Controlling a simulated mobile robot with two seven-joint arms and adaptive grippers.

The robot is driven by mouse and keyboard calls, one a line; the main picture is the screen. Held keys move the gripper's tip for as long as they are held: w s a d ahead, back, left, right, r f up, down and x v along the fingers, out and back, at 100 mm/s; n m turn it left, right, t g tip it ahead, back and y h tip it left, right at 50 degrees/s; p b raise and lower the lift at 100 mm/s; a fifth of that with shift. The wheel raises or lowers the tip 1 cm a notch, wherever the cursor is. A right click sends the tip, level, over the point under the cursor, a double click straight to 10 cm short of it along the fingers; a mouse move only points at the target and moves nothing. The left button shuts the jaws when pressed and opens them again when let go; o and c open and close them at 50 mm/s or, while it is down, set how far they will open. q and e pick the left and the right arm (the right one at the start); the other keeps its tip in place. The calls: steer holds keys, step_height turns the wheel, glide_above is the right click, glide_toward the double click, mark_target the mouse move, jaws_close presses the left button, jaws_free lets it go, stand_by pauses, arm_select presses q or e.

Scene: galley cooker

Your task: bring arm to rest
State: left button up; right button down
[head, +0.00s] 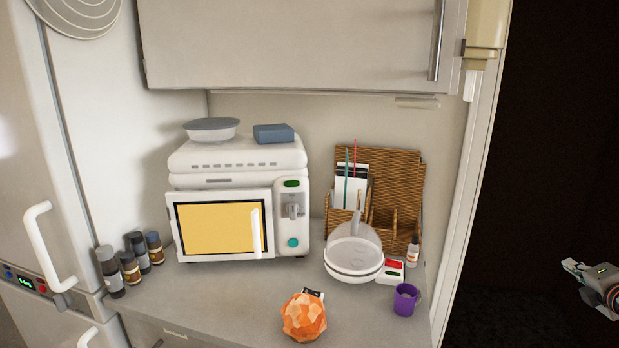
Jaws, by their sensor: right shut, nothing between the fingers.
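My right gripper (592,287) shows at the far right edge of the head view, in front of the dark area beyond the counter. Its fingers point left and are shut with nothing held. It is apart from the counter and everything on it. The rest of the right arm is cut off by the picture edge. My left gripper is out of view.
The counter (215,296) holds a white microwave (240,215), several spice jars (131,268), a wicker organiser (405,175), a white lidded bowl (353,262), a purple mug (405,299) and an orange faceted ball (304,318). A cabinet (290,45) hangs above.

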step_height(320, 180, up, 5)
steer(key=d+m+t+h, duration=0.2)
steer(key=m, duration=1)
steer(key=s+a+f+m+g+y, duration=0.1)
steer(key=s+a+f+y, duration=0.3)
steer(key=a+f, duration=0.85)
steer(key=s+a+f+g+y, duration=0.15)
steer(key=s+a+f, duration=0.45)
steer(key=a+f, duration=0.7)
steer(key=s+a+f+m+g+y, duration=0.1)
steer(key=s+a+f, duration=0.4)
steer(key=s+a, duration=0.6)
steer(key=s+a+f+m+g+y, duration=0.2)
steer(key=s+a+f, duration=0.4)
steer(key=s+a, duration=0.6)
steer(key=shift+a+f+m, duration=0.15)
steer(key=shift+a+m, duration=0.25)
steer(key=shift+a, duration=0.25)
